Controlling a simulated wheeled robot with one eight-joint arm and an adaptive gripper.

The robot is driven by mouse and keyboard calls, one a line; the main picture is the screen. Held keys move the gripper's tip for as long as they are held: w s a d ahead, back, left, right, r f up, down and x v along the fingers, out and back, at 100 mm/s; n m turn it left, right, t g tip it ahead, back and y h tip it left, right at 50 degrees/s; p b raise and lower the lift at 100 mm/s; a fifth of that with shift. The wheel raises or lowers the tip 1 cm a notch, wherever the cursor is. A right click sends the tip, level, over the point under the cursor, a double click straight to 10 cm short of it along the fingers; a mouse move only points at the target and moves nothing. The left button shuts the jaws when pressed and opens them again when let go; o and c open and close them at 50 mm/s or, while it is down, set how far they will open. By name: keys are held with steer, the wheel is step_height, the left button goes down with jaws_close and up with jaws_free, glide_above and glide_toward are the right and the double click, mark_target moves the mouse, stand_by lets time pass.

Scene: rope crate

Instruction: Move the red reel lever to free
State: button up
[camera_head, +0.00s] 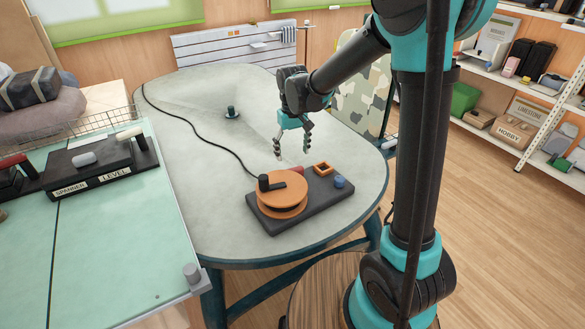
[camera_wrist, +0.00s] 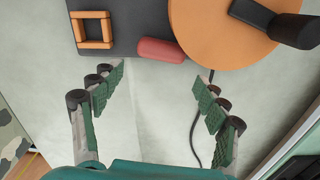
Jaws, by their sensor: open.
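The red lever (camera_head: 298,171) sticks out beside the orange reel (camera_head: 281,196) on the dark base plate (camera_head: 322,203), on the rounded table. In the wrist view the red lever (camera_wrist: 160,50) lies at the plate's edge, between the orange square frame (camera_wrist: 92,30) and the reel (camera_wrist: 215,30). My gripper (camera_head: 293,151) is open and empty, above the table on the far side of the plate. In the wrist view my gripper's fingers (camera_wrist: 158,80) are spread to either side of the lever's line, and the lever lies beyond their tips. No contact shows.
A black cord (camera_head: 205,134) runs across the table from the reel. A green bench with a lever box (camera_head: 105,175) is at left.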

mark_target(292, 168)
step_height(292, 168, down, 8)
steer(key=shift+r, duration=0.25)
steer(key=c, duration=0.9)
